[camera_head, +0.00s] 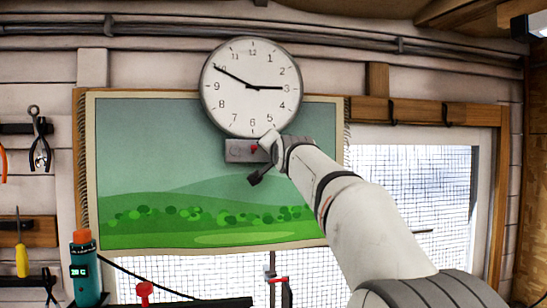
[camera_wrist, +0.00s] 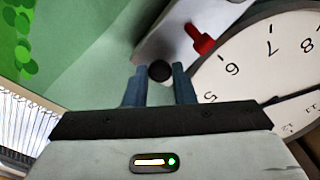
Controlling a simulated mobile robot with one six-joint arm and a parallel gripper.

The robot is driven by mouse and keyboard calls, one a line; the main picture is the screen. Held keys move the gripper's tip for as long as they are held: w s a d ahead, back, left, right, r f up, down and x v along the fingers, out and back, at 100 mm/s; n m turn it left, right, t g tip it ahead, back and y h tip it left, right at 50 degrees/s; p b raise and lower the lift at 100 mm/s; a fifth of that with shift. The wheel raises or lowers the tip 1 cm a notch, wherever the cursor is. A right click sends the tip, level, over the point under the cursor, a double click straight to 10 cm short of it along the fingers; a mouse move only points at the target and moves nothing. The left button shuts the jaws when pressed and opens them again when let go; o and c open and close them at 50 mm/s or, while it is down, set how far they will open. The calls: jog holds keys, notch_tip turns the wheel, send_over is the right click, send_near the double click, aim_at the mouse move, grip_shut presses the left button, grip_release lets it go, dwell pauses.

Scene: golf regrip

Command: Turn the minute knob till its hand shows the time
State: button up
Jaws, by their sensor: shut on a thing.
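The round white clock (camera_head: 251,105) hangs on the wall; its long hand points at about 10 and its short hand at about 3. Part of its face shows at the right of the wrist view (camera_wrist: 250,60). Just below it is a grey knob plate (camera_head: 236,152), pale in the wrist view. A red knob (camera_head: 254,148) sticks out of it and stands apart from my fingers in the wrist view (camera_wrist: 203,42). My gripper (camera_wrist: 160,78) is shut on a round black knob (camera_wrist: 160,71), one finger on each side. In the head view my gripper (camera_head: 266,148) hides that knob.
A green landscape banner (camera_head: 150,170) hangs behind the clock. A teal device with an orange cap (camera_head: 84,268) and a small lit display stands at the lower left. Pliers (camera_head: 40,150) hang at the left. A meshed window (camera_head: 420,190) lies behind my arm.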

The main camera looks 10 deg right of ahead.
jog(key=m+b, duration=0.2)
jog(key=m, duration=1)
jog(key=shift+f+m, duration=0.1)
jog(key=shift+m, duration=0.2)
dwell(0.4)
jog(key=o, duration=1)
jog(key=shift+s+b, duration=1.55)
jog(key=shift+s, duration=2.35)
